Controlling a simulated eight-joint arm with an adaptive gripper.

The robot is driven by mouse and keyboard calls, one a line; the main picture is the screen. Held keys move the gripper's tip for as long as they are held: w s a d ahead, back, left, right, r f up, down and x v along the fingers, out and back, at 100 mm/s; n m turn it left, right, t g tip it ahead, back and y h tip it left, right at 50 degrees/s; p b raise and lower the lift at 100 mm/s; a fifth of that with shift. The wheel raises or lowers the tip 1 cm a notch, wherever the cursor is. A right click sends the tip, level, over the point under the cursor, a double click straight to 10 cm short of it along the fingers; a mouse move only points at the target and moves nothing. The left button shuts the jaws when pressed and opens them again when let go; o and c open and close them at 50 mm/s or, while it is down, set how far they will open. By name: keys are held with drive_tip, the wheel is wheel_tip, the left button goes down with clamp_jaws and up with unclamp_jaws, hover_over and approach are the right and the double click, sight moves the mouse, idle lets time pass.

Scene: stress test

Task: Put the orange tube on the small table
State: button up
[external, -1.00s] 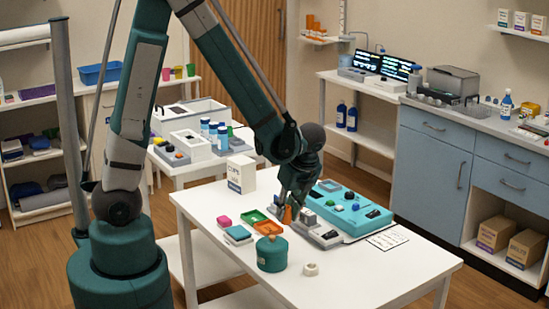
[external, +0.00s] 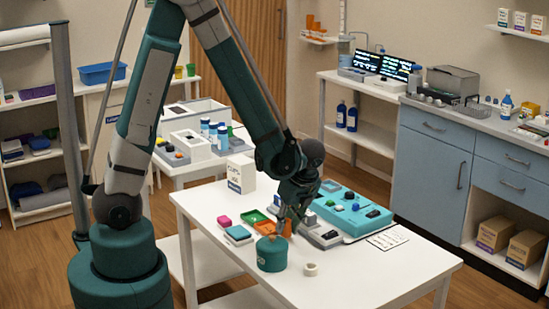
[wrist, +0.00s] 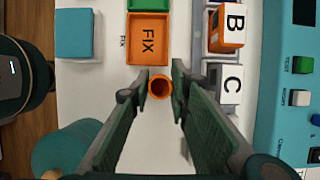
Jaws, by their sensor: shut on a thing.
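The orange tube (wrist: 159,87) is upright, seen end-on with its dark opening, between my fingertips in the wrist view. My gripper (wrist: 157,85) is shut on it. In the external view, my gripper (external: 287,225) is low over the front white table (external: 380,272), beside the orange tray; my fingers partly hide the tube there. Whether the tube touches the tabletop cannot be told. A smaller white table (external: 186,171) stands behind the front one, toward the left.
The orange FIX tray (wrist: 148,42) is just beyond the tube. The grey rack with lettered blocks (wrist: 226,82) is close on the right. A teal canister (external: 271,254) and a white roll (external: 311,269) stand nearby. The back table holds bins and bottles.

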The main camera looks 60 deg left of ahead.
drive_tip(key=shift+f, duration=0.45)
drive_tip(key=shift+f, duration=0.15)
drive_tip(key=o, duration=0.8)
drive_tip(key=shift+c, duration=0.2)
drive_tip(key=shift+r, duration=0.2)
drive_tip(key=p+v, duration=0.2)
drive_tip(key=v, duration=1)
drive_tip(key=shift+a+r, duration=0.1)
